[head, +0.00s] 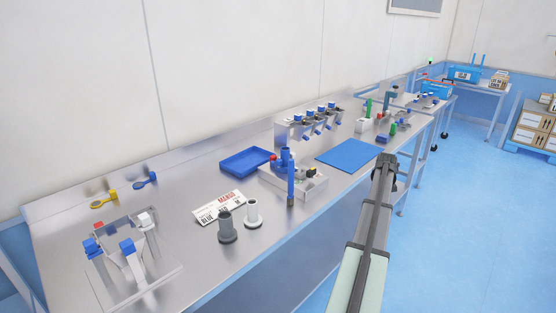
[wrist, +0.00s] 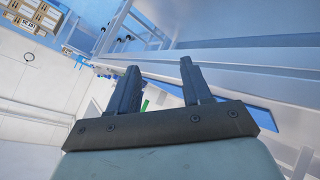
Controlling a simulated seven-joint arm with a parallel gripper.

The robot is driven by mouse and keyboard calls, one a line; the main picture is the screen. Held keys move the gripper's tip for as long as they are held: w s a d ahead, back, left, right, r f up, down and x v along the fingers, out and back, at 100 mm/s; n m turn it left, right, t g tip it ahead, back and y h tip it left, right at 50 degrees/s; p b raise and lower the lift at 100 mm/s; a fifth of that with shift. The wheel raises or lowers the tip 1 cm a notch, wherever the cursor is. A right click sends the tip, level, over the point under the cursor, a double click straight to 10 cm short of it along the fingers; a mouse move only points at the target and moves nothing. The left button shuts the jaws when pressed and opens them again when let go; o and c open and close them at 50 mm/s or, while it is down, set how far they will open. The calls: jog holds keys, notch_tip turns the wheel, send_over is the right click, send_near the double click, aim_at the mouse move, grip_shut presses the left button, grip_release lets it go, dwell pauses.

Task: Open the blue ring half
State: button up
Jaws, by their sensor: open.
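A blue part with a rounded end (head: 146,180) lies at the back left of the steel bench, near the wall, beside a similar yellow part (head: 104,199). At the front left, a metal fixture (head: 130,262) carries blue blocks (head: 128,247) and a white block. No piece is clearly recognisable as the blue ring half; these are too small to tell. My gripper (head: 386,160) is at the bench's front edge, right of the blue mat and far from the fixture. In the wrist view, my gripper (wrist: 158,72) has its two fingers apart with nothing between them.
A blue tray (head: 247,162), a grey base with a blue post (head: 291,180), a label card (head: 219,207), a dark grey cup (head: 227,229) and a white cup (head: 253,214) stand mid-bench. A blue mat (head: 349,154) lies bare. A dispenser rack (head: 312,122) stands behind.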

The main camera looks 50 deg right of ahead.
jog(key=s+d+r+m+h, duration=0.1)
jog(key=s+r+m+h, duration=0.15)
jog(key=r, duration=1.35)
jog(key=s+d+r+m+h, duration=0.1)
jog(key=s+d+r+h, duration=0.2)
jog(key=r, duration=1.2)
jog(key=w+a+r+m, duration=0.2)
jog(key=a+r, duration=0.3)
jog(key=r, duration=0.4)
jog(key=m+g+y, duration=0.3)
jog(key=m+y, duration=0.4)
jog(key=y, duration=0.4)
send_over(279, 160)
jog(key=a, duration=0.6)
notch_tip(279, 160, down, 20)
jog(key=r, duration=0.1)
jog(key=x, duration=0.9)
jog(key=d+x, duration=0.1)
jog(key=x, duration=0.3)
jog(key=shift+f, duration=0.2)
